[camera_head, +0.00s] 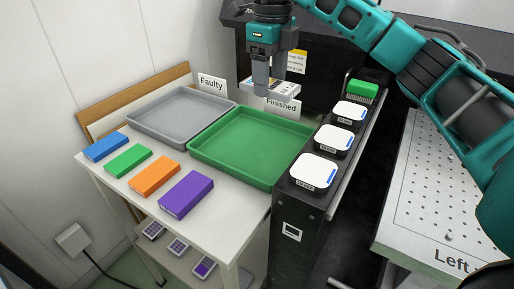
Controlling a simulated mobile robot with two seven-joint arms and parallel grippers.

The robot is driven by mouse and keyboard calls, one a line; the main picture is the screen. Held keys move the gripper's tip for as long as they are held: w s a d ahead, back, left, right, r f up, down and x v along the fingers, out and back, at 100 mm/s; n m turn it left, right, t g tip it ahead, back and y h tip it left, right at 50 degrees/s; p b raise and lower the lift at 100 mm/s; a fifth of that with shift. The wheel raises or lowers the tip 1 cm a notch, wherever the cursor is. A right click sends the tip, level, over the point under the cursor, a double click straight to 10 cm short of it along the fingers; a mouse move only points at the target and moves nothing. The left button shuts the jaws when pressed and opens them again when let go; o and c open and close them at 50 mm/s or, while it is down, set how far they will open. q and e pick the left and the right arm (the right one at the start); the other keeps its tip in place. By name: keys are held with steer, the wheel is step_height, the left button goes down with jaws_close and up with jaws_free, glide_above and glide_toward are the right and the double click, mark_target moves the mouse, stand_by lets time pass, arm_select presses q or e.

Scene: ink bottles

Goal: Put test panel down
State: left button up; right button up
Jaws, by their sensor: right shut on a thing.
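My right gripper (264,91) hangs from above at the top middle, shut on a small white-and-grey panel (284,89). I take this to be the test panel; its markings are too small to read. The panel is held in the air, above the far edge of the green tray (250,147), near the "Finished" sign (282,106). The gripper partly hides the panel's left side. My left gripper is not in view.
A grey tray (180,115) with a "Faulty" sign (211,84) stands to the left. Blue, green, orange and purple boxes (186,194) line the table's front. Three white square units (313,171) and a green block (363,90) sit on the black ledge at right. Both trays look empty.

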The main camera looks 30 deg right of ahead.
mark_target(268, 161)
step_height(268, 161, down, 19)
steer(key=b, duration=0.4)
steer(key=shift+f, duration=0.15)
steer(key=o, duration=1.1)
steer(key=shift+o, duration=0.2)
step_height(268, 161, up, 12)
steer(key=p, duration=0.2)
steer(key=shift+r, duration=0.25)
steer(key=shift+s+a+f, duration=0.1)
steer(key=shift+s, duration=0.05)
